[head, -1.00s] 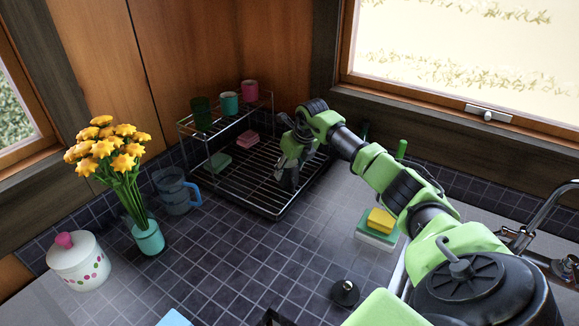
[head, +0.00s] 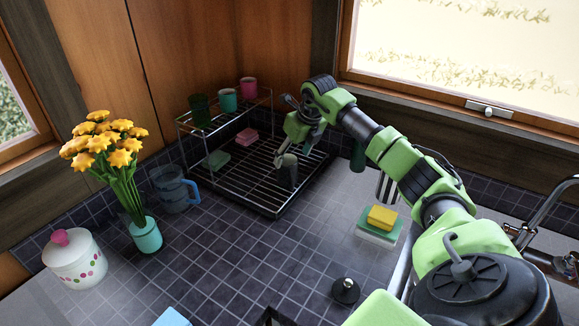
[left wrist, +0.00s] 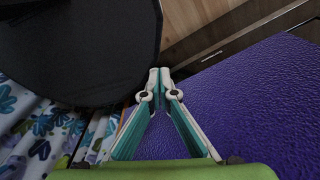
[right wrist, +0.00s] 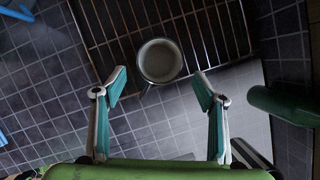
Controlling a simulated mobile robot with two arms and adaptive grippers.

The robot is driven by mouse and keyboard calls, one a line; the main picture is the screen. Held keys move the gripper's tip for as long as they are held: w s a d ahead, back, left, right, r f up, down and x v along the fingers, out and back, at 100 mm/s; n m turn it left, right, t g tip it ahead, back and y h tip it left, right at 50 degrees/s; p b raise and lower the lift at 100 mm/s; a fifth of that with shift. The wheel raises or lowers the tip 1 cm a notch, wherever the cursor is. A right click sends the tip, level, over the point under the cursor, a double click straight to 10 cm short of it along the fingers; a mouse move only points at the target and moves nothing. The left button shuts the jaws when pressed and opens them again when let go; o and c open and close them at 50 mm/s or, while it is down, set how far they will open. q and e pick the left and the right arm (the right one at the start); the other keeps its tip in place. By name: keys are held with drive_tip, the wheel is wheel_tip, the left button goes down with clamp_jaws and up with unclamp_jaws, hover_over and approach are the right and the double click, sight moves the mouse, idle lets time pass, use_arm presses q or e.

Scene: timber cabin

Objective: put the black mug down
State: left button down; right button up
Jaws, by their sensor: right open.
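The black mug (head: 288,174) stands upright on the front part of the wire dish rack (head: 262,209). In the right wrist view the mug (right wrist: 160,62) shows from above, with a pale inside, beyond the fingertips. My right gripper (head: 284,150) is just above the mug in the head view. In the right wrist view its fingers (right wrist: 160,84) are wide apart, with nothing between them. My left gripper (left wrist: 160,78) shows only in its wrist view, with fingertips together and nothing held, over a purple surface.
Green (head: 200,110), teal (head: 228,100) and pink (head: 249,88) cups stand on the rack's upper shelf. Sponges (head: 382,217) lie right. The tiled counter's middle is mostly clear.

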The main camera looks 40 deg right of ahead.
drive_tip(key=b+v, duration=0.1)
drive_tip(key=v, duration=0.5)
